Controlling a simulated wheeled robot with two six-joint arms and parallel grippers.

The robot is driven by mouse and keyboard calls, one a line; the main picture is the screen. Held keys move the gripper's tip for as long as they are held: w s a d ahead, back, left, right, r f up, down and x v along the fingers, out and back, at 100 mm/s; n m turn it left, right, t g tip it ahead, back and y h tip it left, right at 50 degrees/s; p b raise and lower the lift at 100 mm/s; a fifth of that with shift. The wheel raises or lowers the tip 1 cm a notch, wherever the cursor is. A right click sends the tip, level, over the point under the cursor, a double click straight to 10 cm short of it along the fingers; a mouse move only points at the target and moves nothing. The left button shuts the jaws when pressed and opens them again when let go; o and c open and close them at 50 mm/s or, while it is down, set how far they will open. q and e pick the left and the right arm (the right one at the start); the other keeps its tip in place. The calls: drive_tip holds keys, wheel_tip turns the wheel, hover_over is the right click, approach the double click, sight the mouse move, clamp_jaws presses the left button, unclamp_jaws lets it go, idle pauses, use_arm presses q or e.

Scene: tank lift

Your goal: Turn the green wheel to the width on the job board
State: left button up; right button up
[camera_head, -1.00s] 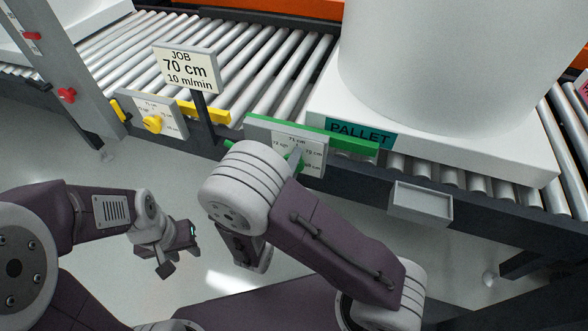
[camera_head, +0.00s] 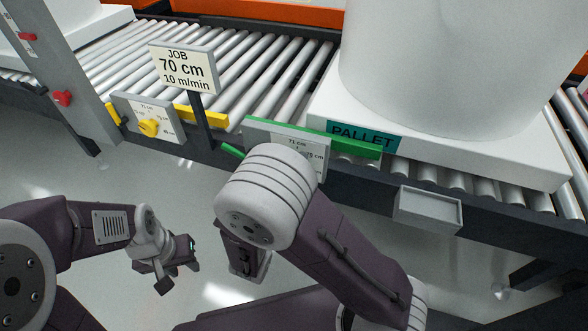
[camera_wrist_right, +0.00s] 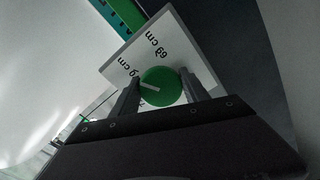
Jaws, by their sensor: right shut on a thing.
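The job board (camera_head: 184,68) reads 70 cm and 10 m/min. The green wheel (camera_wrist_right: 160,87) shows in the right wrist view in front of its white dial plate (camera_wrist_right: 187,42), with a pale pointer line on its face. One dial mark reads 69 cm; another is partly covered. My right gripper (camera_wrist_right: 160,95) is shut on the green wheel, one finger on each side. In the head view my right arm hides the wheel and part of its dial plate (camera_head: 318,160), where 71 cm can be read. My left gripper (camera_head: 178,268) is open and empty, low over the floor.
A yellow knob (camera_head: 149,128) on its own dial stands left of the board post. A green rail (camera_head: 357,147) runs along the conveyor edge beside the white pallet (camera_head: 480,155) bearing a large white tank (camera_head: 450,60). A grey tray (camera_head: 428,209) juts out at the front.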

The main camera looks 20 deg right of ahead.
drive_tip(key=o, duration=1.4)
drive_tip(key=shift+c, duration=0.2)
drive_tip(key=b+v, duration=0.1)
drive_tip(key=v, duration=0.8)
